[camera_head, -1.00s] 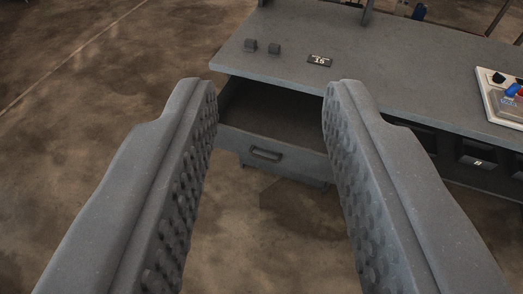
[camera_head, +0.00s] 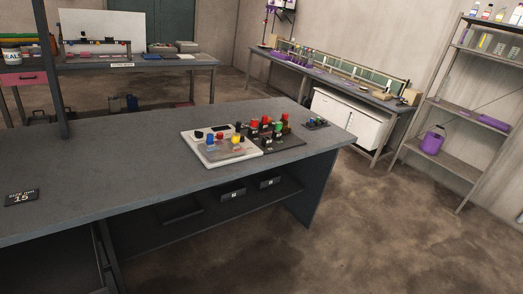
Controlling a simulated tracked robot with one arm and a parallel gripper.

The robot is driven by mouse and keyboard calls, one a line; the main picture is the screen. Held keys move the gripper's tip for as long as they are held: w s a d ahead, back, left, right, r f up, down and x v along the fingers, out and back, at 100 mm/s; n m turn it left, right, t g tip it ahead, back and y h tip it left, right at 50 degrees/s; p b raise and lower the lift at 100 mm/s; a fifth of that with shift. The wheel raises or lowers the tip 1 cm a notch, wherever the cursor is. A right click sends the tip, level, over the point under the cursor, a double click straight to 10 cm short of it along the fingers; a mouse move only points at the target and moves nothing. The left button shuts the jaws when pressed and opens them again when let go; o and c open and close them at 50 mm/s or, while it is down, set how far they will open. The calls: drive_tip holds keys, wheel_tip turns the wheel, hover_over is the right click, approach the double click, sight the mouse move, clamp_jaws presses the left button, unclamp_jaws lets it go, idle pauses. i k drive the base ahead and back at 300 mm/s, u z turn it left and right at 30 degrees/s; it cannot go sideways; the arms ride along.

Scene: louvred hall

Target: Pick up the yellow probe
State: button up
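A small yellow piece (camera_head: 237,139) sits on the white tray (camera_head: 213,163) on the grey workbench (camera_head: 130,165), beside blue and red pieces. It is too small to tell whether it is the yellow probe. A dark tray (camera_head: 283,143) adjoins the white one on its right and holds several red, green and dark pieces. My gripper is not in this view, so its opening does not show.
A plate marked 15 (camera_head: 22,198) lies at the bench's left, with bare top between it and the trays. Dark bins (camera_head: 233,194) sit on the shelf below. A back table (camera_head: 150,64), side bench (camera_head: 345,86) and shelf rack (camera_head: 465,110) stand beyond open floor.

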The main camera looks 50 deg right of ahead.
sight(235, 139)
drive_tip(key=z, duration=0.75)
drive_tip(key=i, duration=1.4)
drive_tip(key=u, duration=0.35)
drive_tip(key=i, duration=0.75)
